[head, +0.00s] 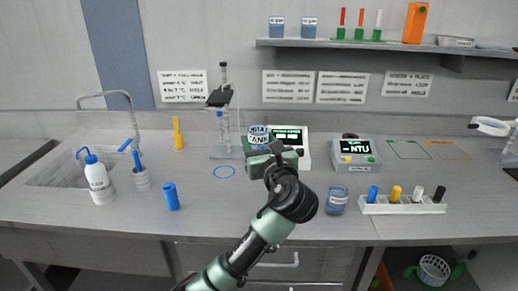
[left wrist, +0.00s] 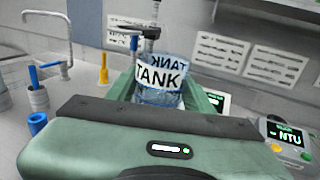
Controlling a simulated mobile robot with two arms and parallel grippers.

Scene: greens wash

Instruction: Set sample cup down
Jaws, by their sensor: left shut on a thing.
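The sample cup (left wrist: 158,88) is clear with a white band reading "TANK" and bluish content. In the head view the cup (head: 258,134) stands upright above the counter, in front of a white meter with a green display (head: 290,140). My left gripper (head: 270,150) is shut on the cup; it also shows in the left wrist view (left wrist: 158,100), a green finger on either side. The cup's underside is hidden behind the gripper. My right gripper is not in view.
An NTU meter (head: 356,157) and a beaker of blue liquid (head: 337,200) stand to the right, near a vial rack (head: 403,207). A blue cup (head: 171,197) and wash bottle (head: 97,180) are left.

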